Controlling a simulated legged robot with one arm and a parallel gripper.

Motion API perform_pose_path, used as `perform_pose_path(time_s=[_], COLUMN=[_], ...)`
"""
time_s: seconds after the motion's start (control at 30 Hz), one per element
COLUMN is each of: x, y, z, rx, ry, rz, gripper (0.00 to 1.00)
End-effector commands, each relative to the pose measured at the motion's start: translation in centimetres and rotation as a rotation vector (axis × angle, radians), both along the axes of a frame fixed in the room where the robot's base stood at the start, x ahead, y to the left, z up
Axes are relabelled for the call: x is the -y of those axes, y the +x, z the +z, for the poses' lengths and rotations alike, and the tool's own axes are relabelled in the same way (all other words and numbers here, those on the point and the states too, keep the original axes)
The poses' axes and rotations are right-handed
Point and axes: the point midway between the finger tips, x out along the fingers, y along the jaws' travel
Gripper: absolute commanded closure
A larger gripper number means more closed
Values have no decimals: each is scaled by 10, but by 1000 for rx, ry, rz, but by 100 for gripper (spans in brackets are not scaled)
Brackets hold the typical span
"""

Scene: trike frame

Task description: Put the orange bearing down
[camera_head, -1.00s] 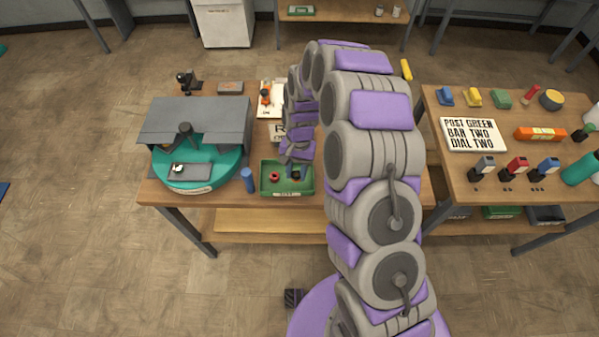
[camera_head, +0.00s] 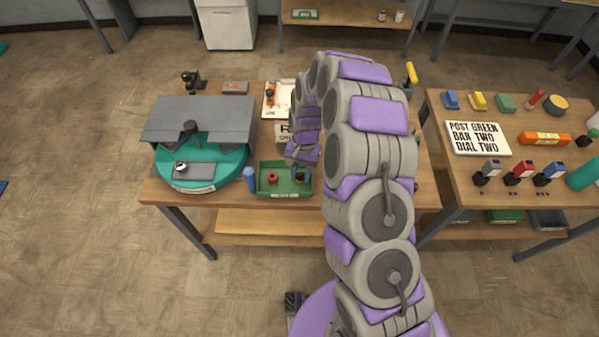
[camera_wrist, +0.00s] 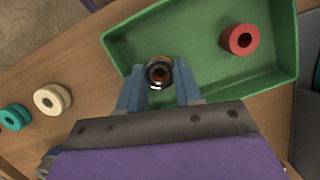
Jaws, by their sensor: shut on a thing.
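The orange bearing (camera_wrist: 158,72) is a small ring with a dark top and an orange-brown side. In the wrist view it sits between the blue fingertips of my gripper (camera_wrist: 158,84), which is shut on it. The gripper is over the green tray (camera_wrist: 197,93), near one end of it. I cannot tell whether the bearing touches the tray floor. In the head view my gripper (camera_head: 301,172) is at the right part of the tray (camera_head: 285,194), and my arm covers much of that area.
A red ring (camera_wrist: 240,40) lies in the same tray. A cream ring (camera_wrist: 52,99) and a teal ring (camera_wrist: 14,117) lie on the wooden table outside it. A blue cylinder (camera_head: 249,179) stands left of the tray, near a teal turntable (camera_head: 205,182) under a grey cover.

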Motion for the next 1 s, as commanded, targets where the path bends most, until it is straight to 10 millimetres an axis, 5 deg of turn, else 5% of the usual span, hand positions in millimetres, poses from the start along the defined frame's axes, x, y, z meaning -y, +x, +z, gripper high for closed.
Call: perform_pose_path(time_s=[0.13, 0.43, 1.0], x=[6, 2, 8], y=[-2, -1, 26], z=[-5, 4, 106], rx=[-10, -11, -3], ry=[1, -7, -4], rz=[-2, -1, -2], gripper=[55, 55, 55])
